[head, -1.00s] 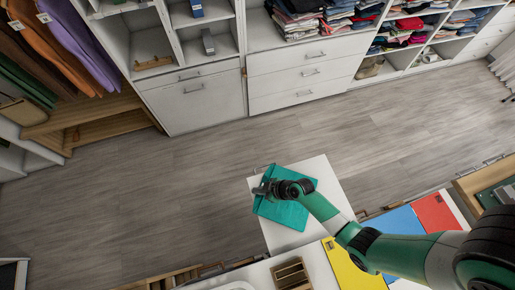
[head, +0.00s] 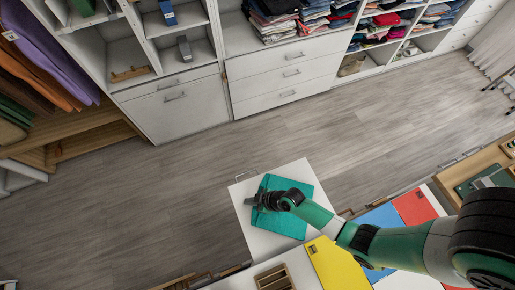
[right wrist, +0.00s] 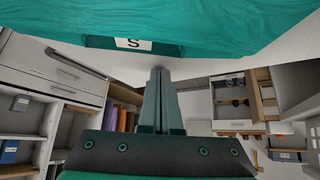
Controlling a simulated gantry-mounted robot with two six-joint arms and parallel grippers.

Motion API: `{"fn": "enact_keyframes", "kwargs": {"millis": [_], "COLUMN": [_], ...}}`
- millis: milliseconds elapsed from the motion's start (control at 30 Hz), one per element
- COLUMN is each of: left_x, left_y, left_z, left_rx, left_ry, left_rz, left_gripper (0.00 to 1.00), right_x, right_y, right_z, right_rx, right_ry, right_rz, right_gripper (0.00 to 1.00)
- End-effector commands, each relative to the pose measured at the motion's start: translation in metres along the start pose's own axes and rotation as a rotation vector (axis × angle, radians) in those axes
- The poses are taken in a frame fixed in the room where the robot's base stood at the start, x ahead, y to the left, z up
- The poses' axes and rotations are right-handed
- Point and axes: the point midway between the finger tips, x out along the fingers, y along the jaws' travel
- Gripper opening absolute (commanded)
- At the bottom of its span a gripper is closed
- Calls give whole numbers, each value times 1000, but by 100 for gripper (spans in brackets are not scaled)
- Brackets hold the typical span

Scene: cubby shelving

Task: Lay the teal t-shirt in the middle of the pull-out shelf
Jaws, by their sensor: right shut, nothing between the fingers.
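The folded teal t-shirt (head: 295,218) lies flat on the white pull-out shelf (head: 240,191) in the head view. In the right wrist view the closed fingers (right wrist: 160,85) point toward the shirt (right wrist: 220,25), which fills the top and shows a white "S" label. My left gripper is out of view.
Open wooden floor (head: 150,200) lies to the left. White drawers (head: 285,78) stand beyond.

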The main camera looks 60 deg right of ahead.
Motion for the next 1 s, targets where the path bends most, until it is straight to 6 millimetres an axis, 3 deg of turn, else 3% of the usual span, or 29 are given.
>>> {"fn": "enact_keyframes", "kwargs": {"millis": [33, 67, 100, 200, 433, 600, 1000], "left_x": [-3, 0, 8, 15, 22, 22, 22], "left_y": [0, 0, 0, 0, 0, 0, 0], "left_z": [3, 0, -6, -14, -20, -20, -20], "left_rx": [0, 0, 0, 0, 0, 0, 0], "left_ry": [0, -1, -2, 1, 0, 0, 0], "left_rz": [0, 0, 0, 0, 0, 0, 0], "left_gripper": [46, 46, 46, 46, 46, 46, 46], "right_x": [7, 2, -16, -44, -87, -96, -94], "right_y": [1, 2, 2, 2, 2, 2, 0], "right_z": [-7, -11, -11, -11, -10, -9, -13], "right_rx": [-3, 1, 5, 5, 4, 2, -7], "right_ry": [4, 4, 3, 5, 6, 6, 11], "right_rz": [2, 4, 5, 7, 7, 5, 1], "right_gripper": [0, 0, 0, 0, 0, 0, 0]}}
